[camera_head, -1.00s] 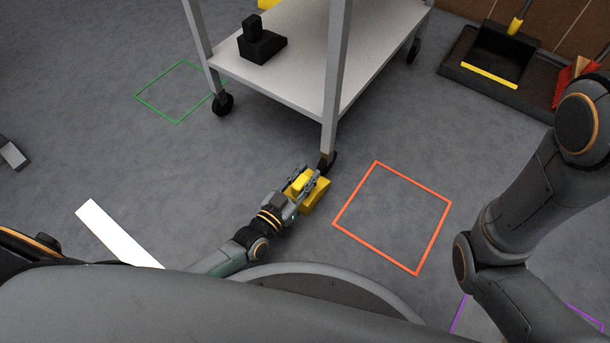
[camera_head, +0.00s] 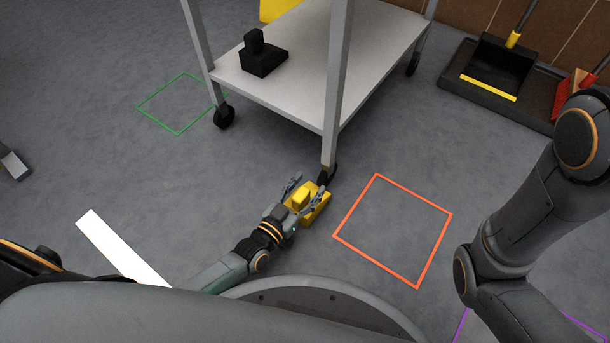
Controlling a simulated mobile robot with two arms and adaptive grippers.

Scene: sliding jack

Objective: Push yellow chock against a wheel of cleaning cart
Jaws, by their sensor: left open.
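The yellow chock (camera_head: 318,206) sits on the floor at the near corner leg of the cleaning cart (camera_head: 290,100). Its far end is right at the black near wheel (camera_head: 328,174); I cannot tell for sure whether they touch. My left gripper (camera_head: 306,190) is open, with its fingers spread on either side of the chock's raised grip. The gripper hides part of the chock's near side. My right arm shows at the right, but its gripper is out of view.
A black block-like object (camera_head: 263,57) stands on the cart's lower shelf. An orange floor square (camera_head: 394,229) is empty to the right. A green square (camera_head: 180,103) lies left of the cart. A dustpan (camera_head: 500,65) stands on a dark tray at the back right.

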